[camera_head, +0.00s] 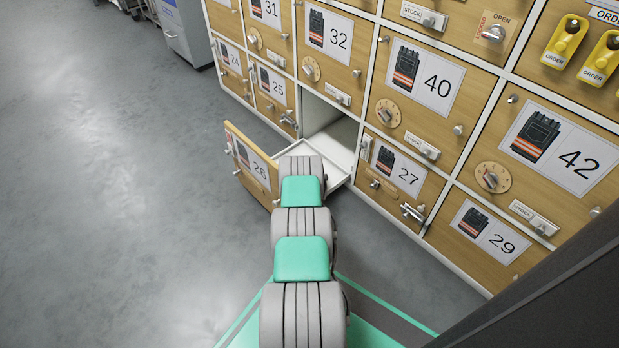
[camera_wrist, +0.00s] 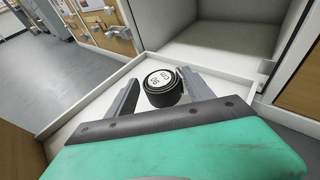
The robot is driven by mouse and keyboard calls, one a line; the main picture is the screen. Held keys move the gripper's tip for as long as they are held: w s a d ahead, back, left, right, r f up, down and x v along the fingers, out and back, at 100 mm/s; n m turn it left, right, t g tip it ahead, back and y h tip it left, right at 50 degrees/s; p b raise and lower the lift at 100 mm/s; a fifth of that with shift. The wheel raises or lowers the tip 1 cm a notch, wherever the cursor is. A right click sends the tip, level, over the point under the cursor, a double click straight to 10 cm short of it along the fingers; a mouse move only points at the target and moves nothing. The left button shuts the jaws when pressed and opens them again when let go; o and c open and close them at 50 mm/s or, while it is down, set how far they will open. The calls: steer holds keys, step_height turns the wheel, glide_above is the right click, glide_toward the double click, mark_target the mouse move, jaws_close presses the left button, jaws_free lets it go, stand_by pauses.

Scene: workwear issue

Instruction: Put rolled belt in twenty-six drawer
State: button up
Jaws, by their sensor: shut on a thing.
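The twenty-six drawer is pulled open in the head view, its wooden front (camera_head: 252,165) tilted outward and its white tray (camera_head: 341,180) partly showing. In the wrist view the white tray (camera_wrist: 103,88) lies below my gripper. My gripper (camera_wrist: 160,90) is shut on the rolled belt (camera_wrist: 160,97), a small black roll with a white round label on its end. The belt is between the two grey fingers, over the tray. I cannot tell whether it touches the tray floor. My arm hides the gripper and belt in the head view.
The open cabinet compartment (camera_wrist: 222,38) is behind the tray. Closed drawer 27 (camera_head: 397,176) with a metal latch is to the right, and drawer 25 (camera_head: 272,86) to the left. The grey floor (camera_head: 110,190) at left is clear.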

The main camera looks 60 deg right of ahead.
steer(key=shift+w+d+f, duration=0.15)
steer(key=shift+f, duration=0.8)
steer(key=shift+w+d+f, duration=0.15)
steer(key=shift+f, duration=0.75)
steer(key=shift+f, duration=0.15)
steer(key=o, duration=1.5)
steer(key=shift+s+a+r+p, duration=0.15)
steer(key=shift+a+r+p, duration=0.05)
steer(key=shift+r+p, duration=0.15)
steer(key=p+v, duration=0.8)
steer(key=v, duration=0.2)
steer(key=shift+s+a+r+p, duration=0.15)
steer(key=shift+a+r+p, duration=0.05)
steer(key=shift+a+p, duration=0.15)
steer(key=shift+s+a+f, duration=0.1)
steer(key=shift+s+a, duration=0.15)
steer(key=shift+a, duration=0.05)
